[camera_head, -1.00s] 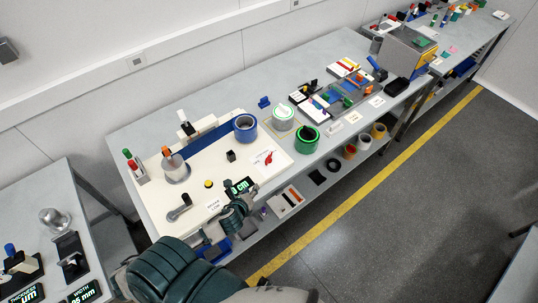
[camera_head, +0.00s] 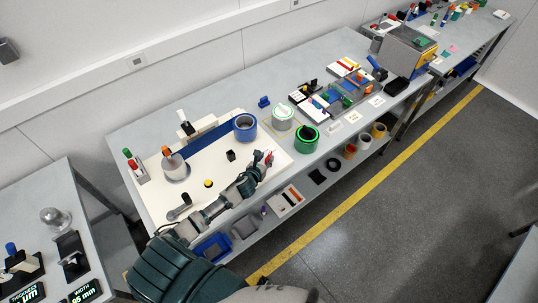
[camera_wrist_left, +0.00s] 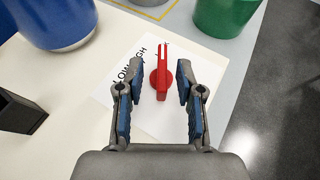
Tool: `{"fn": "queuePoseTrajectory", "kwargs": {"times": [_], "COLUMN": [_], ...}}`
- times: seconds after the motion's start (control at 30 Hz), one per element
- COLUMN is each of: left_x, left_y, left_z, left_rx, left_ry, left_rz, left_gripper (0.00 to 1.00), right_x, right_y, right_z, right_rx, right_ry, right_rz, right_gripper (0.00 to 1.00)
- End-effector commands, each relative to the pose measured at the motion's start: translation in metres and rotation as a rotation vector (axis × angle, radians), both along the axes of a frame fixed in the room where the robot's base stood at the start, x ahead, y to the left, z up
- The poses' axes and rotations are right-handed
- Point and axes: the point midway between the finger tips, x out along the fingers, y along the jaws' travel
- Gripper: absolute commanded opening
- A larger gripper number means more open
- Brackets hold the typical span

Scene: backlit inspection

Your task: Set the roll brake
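The red brake knob (camera_wrist_left: 162,78) sits on a white label card (camera_wrist_left: 148,100) with partly readable printing, "LOW" and "HIGH". In the left wrist view it lies between the open fingers of my left gripper (camera_wrist_left: 157,88), and no contact shows. In the head view my left gripper (camera_head: 262,163) is over the right front part of the cream board (camera_head: 205,138), largely covering the card. A blue roll (camera_head: 245,128) stands on the board, with a blue strip (camera_head: 208,138) running left from it. My right gripper is not in view.
A small black block (camera_head: 231,155) stands left of my gripper. A green roll (camera_head: 307,138) and a pale green roll (camera_head: 283,117) stand to the right.

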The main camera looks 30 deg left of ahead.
Motion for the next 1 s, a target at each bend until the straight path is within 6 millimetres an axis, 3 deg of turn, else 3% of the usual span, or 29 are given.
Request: {"fn": "queuePoseTrajectory", "kwargs": {"times": [0.23,0.6,0.77,1.0], "left_x": [0.032,0.037,0.037,0.037], "left_y": [0.003,0.005,0.005,0.005], "left_z": [-0.013,-0.016,-0.016,-0.016], "left_rx": [0.000,-0.001,0.000,0.000], "left_ry": [-0.001,0.000,0.000,0.000], "left_rz": [0.001,-0.001,0.000,0.002], "left_gripper": [0.36,0.36,0.00,0.00], "right_x": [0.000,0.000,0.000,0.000], "right_y": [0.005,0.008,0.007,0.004], "right_z": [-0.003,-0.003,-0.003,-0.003], "right_rx": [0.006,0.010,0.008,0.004], "right_ry": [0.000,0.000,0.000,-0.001], "right_rz": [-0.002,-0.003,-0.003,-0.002], "right_gripper": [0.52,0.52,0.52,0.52]}}
